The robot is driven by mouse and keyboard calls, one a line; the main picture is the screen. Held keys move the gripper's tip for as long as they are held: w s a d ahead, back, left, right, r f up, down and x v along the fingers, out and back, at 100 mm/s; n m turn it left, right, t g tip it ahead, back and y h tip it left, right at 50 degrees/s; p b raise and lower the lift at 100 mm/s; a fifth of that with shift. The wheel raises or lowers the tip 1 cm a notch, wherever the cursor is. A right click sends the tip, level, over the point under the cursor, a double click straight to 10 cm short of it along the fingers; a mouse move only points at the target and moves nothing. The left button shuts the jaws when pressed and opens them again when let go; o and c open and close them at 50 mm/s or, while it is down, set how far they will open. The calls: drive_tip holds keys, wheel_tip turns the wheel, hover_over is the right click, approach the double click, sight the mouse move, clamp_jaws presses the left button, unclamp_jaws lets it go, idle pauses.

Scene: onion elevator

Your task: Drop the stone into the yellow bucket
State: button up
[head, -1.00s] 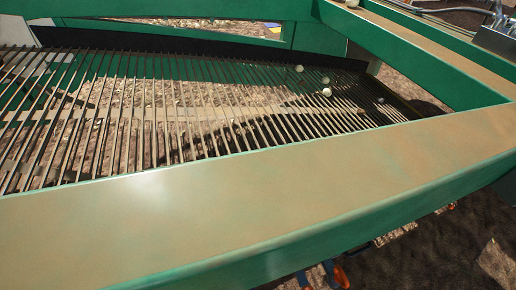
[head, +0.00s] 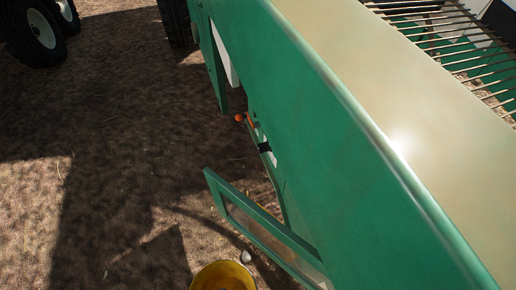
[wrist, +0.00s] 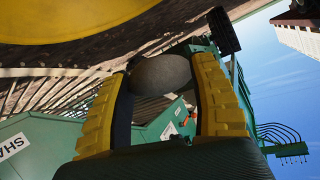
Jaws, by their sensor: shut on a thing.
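In the wrist view my gripper (wrist: 164,72) has its two yellow-padded fingers shut on a rounded grey stone (wrist: 160,76). The yellow bucket (wrist: 70,22) fills the upper left of that view, close to the stone but apart from it in the picture. In the head view the yellow bucket (head: 224,276) stands at the bottom edge, partly cut off. My gripper does not show in the head view.
A small pale lump (head: 246,257) shows beside the bucket's rim. The green machine frame (head: 330,130) fills the right, with an angled green piece (head: 262,225) near the bucket. Brown ground (head: 110,150) lies open at left, with dark wheels (head: 35,35) beyond.

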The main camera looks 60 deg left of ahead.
drive_tip(key=shift+f+b, duration=0.3)
drive_tip(key=shift+f, duration=0.4)
drive_tip(key=o, duration=1.3)
drive_tip(key=shift+d+r, duration=0.25)
drive_tip(key=shift+d, duration=0.25)
drive_tip(key=v, duration=1.1)
drive_tip(key=shift+s, duration=0.2)
